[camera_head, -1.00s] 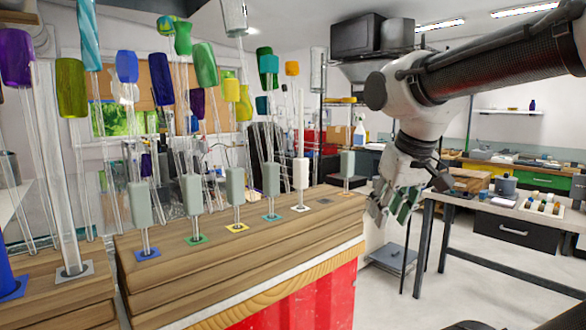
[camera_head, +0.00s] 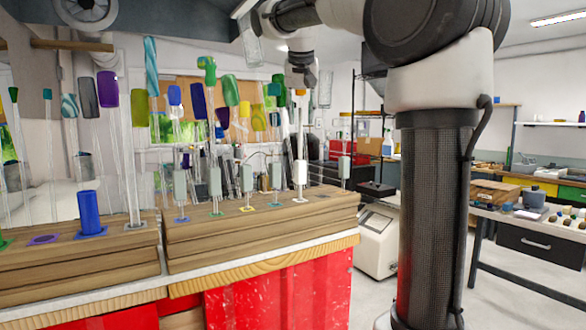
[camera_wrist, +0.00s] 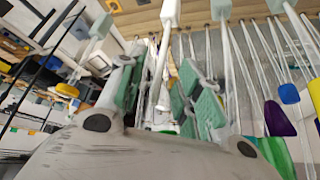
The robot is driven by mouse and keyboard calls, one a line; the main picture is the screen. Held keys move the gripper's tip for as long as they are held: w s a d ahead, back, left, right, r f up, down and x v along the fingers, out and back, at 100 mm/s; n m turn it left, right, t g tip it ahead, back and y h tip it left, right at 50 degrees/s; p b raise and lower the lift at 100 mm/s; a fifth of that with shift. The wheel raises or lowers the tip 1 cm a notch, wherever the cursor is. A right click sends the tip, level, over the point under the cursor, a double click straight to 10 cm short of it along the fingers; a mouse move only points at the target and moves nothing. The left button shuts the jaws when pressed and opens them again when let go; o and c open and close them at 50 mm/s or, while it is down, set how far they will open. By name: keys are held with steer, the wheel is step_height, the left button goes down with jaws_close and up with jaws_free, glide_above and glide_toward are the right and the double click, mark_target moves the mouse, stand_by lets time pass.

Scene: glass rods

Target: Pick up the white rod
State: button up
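The white rod (camera_head: 300,173) stands upright in the wooden rack (camera_head: 260,227), a clear glass rod with a white block low on its shaft above a white square marker. My gripper (camera_head: 302,84) is above it in the head view, near the upper ends of the rods. In the wrist view, my gripper's (camera_wrist: 155,88) green-padded fingers are apart. A clear rod with a whitish block (camera_wrist: 170,13), which looks like the white rod, runs through the space between them. I cannot tell whether either finger touches it.
Other glass rods with grey-green blocks, such as this one (camera_head: 247,179), stand close beside it, under coloured tops. A blue cylinder (camera_head: 90,213) stands on the left wooden rack (camera_head: 75,262). A side table (camera_head: 525,226) is at right.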

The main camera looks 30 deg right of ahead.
mark_target(300, 124)
steer(key=shift+w+d+r, duration=0.1)
steer(key=shift+w+r, duration=0.25)
steer(key=shift+w, duration=0.2)
steer(key=x, duration=0.7)
steer(key=shift+w+d+f, duration=0.2)
steer(key=shift+f, duration=0.05)
jaws_close()
